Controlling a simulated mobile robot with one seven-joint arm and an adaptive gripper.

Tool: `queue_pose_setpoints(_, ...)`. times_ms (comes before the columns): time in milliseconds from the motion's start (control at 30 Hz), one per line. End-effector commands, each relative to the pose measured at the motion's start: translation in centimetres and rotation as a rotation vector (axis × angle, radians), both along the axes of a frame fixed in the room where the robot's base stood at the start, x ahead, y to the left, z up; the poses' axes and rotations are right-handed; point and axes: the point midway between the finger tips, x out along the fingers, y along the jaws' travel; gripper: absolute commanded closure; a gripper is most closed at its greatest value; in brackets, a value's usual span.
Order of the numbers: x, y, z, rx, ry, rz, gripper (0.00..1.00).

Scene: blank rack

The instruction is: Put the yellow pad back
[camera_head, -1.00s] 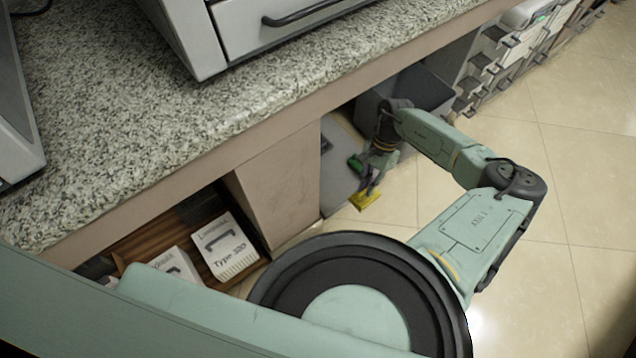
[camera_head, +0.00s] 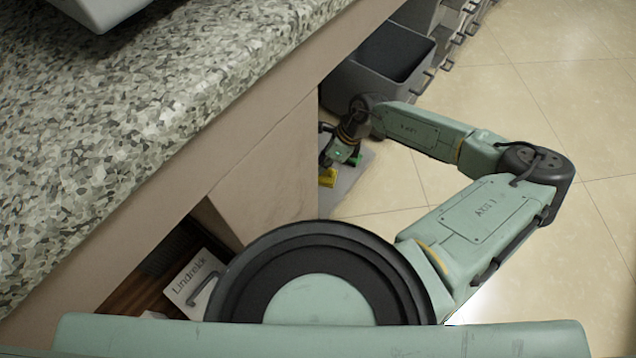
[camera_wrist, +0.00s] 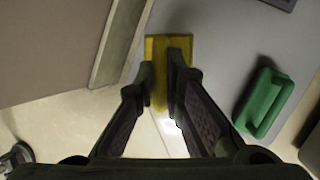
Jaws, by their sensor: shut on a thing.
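The yellow pad (camera_wrist: 168,48) is between the fingertips of my gripper (camera_wrist: 167,85) in the wrist view, and the fingers are shut on it. In the head view the pad (camera_head: 327,177) shows small below my gripper (camera_head: 331,163), beside the cabinet's side panel. Behind the pad in the wrist view is a grey flat surface (camera_wrist: 222,45). I cannot tell whether the pad touches it.
A dark grey bin (camera_head: 385,55) stands beyond my wrist under the counter. A panel edge (camera_wrist: 118,42) is close on the left. Tiled floor is clear at right.

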Motion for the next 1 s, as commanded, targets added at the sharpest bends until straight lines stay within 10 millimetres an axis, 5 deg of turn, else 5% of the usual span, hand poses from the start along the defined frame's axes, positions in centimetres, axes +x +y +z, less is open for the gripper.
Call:
queue_pose_setpoints(100,0.0,0.1,-2.7,0.002,0.002,0.002,1.00)
queue_pose_setpoints(500,0.0,0.1,-7.7,0.000,0.001,0.003,1.00)
queue_pose_setpoints(867,0.0,0.0,-8.2,0.000,-0.001,0.004,1.00)
queue_pose_setpoints(900,0.0,0.0,-8.3,0.000,-0.001,0.004,0.90)
queue_pose_setpoints(1000,0.0,0.0,-8.2,0.000,-0.001,0.004,0.83)
